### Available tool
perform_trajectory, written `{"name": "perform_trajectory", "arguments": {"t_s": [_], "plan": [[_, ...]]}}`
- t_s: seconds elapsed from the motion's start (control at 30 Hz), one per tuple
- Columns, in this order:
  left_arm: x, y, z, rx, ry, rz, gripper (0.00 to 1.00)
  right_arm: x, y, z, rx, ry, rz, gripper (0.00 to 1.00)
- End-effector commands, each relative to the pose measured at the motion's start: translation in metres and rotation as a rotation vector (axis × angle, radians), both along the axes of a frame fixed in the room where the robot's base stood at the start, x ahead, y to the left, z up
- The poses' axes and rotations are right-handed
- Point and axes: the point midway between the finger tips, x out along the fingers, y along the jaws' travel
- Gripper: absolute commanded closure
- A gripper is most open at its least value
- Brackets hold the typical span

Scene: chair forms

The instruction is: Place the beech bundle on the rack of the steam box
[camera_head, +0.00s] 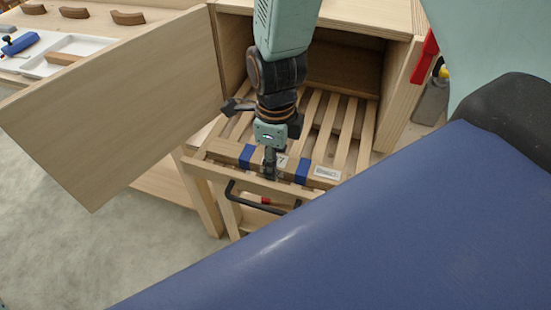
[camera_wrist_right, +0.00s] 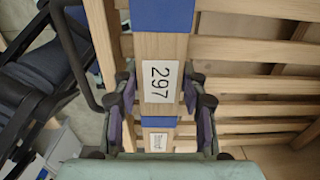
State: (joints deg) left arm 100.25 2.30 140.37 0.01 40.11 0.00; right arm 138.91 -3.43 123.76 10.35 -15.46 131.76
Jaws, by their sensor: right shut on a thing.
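The beech bundle (camera_head: 303,171), a pale wooden bar with blue bands and white labels, lies crosswise at the front end of the slatted rack (camera_head: 345,130). In the right wrist view the bundle (camera_wrist_right: 165,48) shows the label 297 and has the slats beside it. My right gripper (camera_head: 269,172) comes down from above. Its fingers (camera_wrist_right: 160,100) are shut on the bundle, one at each side, near its middle. I cannot tell whether the bundle rests on the slats or is just above them. The steam box (camera_head: 400,75) is open at the front. My left gripper is not in view.
The box's wooden door (camera_head: 120,105) stands swung open at the left. A black handle (camera_head: 262,207) is on the rack's front. A bench at the far left holds curved brown blocks (camera_head: 75,13) and a white tray (camera_head: 85,45).

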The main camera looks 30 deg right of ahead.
Motion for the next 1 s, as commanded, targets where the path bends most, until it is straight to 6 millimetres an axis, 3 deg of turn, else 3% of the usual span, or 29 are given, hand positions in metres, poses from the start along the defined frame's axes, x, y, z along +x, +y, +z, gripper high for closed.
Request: {"name": "perform_trajectory", "arguments": {"t_s": [0.23, 0.27, 0.37, 0.73, 1.0], "plan": [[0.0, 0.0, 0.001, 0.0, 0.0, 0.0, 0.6, 0.002, -0.001, 0.0, 0.001, -0.002, 0.0, 1.0], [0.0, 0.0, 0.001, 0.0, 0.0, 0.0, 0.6, 0.001, -0.001, 0.0, 0.001, -0.001, 0.0, 0.56], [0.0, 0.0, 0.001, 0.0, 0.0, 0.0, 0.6, 0.001, -0.001, 0.0, 0.001, -0.001, 0.0, 0.48], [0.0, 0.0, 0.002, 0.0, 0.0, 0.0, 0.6, 0.002, 0.0, 0.006, 0.001, -0.002, 0.0, 0.48], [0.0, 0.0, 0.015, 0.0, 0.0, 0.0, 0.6, 0.003, -0.001, 0.056, 0.0, -0.006, 0.0, 0.48]]}}
